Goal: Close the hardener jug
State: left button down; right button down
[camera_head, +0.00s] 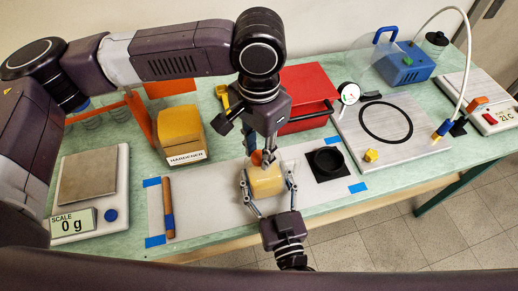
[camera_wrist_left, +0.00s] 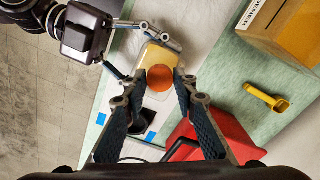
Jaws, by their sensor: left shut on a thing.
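The jug (camera_head: 265,182) is a pale yellow block-shaped container standing on the grey mat; its body also shows in the left wrist view (camera_wrist_left: 154,55). A round orange cap (camera_wrist_left: 160,78) is at its top, and it shows in the head view (camera_head: 257,158). My left gripper (camera_wrist_left: 160,84) is above the jug, its fingers shut on the cap from both sides. Whether the cap is seated on the neck is hidden. My right gripper (camera_head: 267,186) reaches in from the front edge, with one finger against each side of the jug.
A yellow box labelled HARDENER (camera_head: 183,157) stands behind left, near a scale (camera_head: 116,217) reading 0 g. A black dish (camera_head: 328,160) is right of the jug; a red box (camera_head: 307,88) is behind.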

pick_arm(q)
jog(key=m, duration=1.4)
jog(key=shift+m, duration=0.3)
jog(key=c, duration=1.5)
grip_release()
notch_tip(320, 180, up, 12)
